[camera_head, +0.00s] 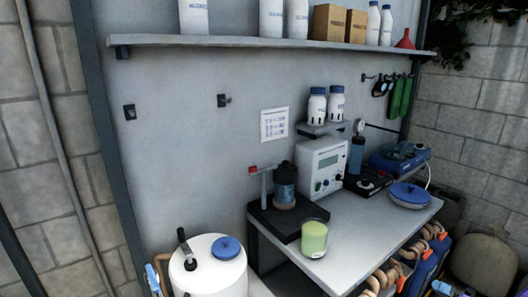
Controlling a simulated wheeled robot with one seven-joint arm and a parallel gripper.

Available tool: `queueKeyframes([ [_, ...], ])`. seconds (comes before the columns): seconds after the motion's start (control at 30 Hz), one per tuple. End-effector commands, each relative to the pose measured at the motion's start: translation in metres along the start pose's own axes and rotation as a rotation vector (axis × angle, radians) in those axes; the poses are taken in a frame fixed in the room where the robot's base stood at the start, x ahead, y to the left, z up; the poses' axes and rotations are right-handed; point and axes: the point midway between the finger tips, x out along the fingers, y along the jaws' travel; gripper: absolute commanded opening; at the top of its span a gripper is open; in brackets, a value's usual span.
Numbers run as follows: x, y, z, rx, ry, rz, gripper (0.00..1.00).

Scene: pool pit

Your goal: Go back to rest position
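My gripper does not show in the camera_head view, so I cannot see whether it holds anything. The task names no other object. The view looks down on a grey wall panel with a workbench (352,240) in front of it. No part of my arm can be made out with certainty.
On the bench stand a green cup (314,239), a dark canister (284,185), a white control box (320,167) and a blue round lid (409,194). A white tank (210,272) stands left of it. A shelf (270,41) with bottles runs above. Orange-handled hoses hang at the front.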

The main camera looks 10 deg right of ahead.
Motion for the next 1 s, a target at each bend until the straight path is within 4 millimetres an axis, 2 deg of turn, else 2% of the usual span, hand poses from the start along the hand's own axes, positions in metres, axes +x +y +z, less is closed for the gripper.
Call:
queueKeyframes([
  [0.03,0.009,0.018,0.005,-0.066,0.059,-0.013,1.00],
  [0.2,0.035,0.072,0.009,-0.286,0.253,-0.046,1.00],
  [0.47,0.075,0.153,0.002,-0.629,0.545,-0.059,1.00],
  [0.73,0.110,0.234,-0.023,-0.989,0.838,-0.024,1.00],
  [1.0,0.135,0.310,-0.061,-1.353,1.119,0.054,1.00],
])
